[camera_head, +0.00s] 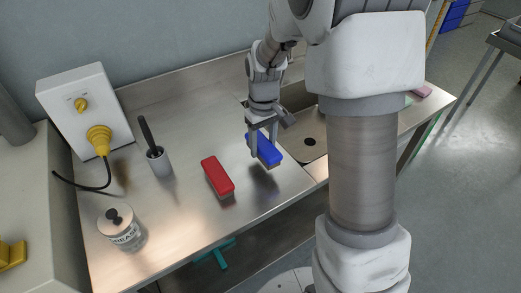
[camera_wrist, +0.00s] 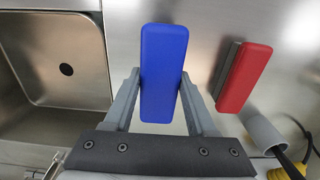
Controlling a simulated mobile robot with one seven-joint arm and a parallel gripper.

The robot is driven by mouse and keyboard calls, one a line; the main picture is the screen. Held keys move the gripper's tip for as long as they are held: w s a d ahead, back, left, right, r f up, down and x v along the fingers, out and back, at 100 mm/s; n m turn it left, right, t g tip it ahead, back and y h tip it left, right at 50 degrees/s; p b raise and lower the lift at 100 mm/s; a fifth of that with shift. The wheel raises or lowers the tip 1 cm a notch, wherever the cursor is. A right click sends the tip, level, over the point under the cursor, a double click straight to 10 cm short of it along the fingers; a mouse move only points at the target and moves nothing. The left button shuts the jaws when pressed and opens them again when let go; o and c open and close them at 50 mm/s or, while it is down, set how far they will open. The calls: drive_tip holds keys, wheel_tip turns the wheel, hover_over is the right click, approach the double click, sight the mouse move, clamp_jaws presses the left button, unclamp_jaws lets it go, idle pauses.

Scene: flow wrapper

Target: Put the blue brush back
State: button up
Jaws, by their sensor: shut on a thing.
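The blue brush (camera_head: 266,149) has a blue block back with bristles beneath. My gripper (camera_head: 263,147) is shut on it, over the counter between the sink and the red brush. In the wrist view the blue brush (camera_wrist: 162,72) sits between the two fingers (camera_wrist: 160,95), one on each long side. In the head view it appears held a little above the steel top. Its underside is mostly hidden, and I cannot tell the exact height.
A red brush (camera_head: 217,176) lies on the steel counter (camera_head: 190,113) left of the blue one. A sink (camera_head: 311,141) is at the right. A grey cup (camera_head: 159,163) with a dark-handled tool, a labelled jar (camera_head: 122,232) and a switch box (camera_head: 86,107) stand at the left.

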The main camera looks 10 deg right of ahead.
drive_tip(key=shift+w+a+f, duration=0.1)
drive_tip(key=shift+w+f, duration=0.05)
drive_tip(key=shift+f, duration=1.95)
drive_tip(key=shift+f+b, duration=0.2)
drive_tip(key=shift+b, duration=0.15)
drive_tip(key=o, duration=1.2)
